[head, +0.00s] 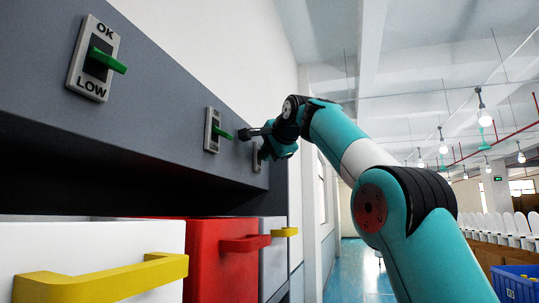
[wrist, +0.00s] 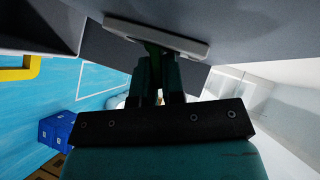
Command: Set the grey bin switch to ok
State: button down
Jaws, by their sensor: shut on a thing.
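The grey bin switch (head: 257,158) is the far one of three on the dark panel. In the head view my gripper (head: 264,152) hides most of it, including its lever and label. In the wrist view its pale plate (wrist: 155,35) is at the top, with a green lever (wrist: 153,49) coming out of it. My gripper (wrist: 158,88) has its teal fingers closed around that lever. I cannot tell whether the lever sits toward OK or LOW. The grey bin (head: 272,255) with a yellow handle (head: 285,232) is below.
The near switch (head: 93,58), marked OK and LOW, and the middle switch (head: 212,130) have green levers sticking out. Below are a white bin (head: 90,245) and a red bin (head: 205,255) with protruding handles. The blue floor (head: 360,270) is open beyond. A blue crate (head: 515,283) is at right.

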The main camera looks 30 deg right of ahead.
dwell(0.8)
jog(key=c, duration=1.5)
grip_release()
jog(key=v, duration=1.2)
jog(key=shift+r+b, duration=0.2)
jog(key=shift+b, duration=0.1)
jog(key=shift+w, duration=0.1)
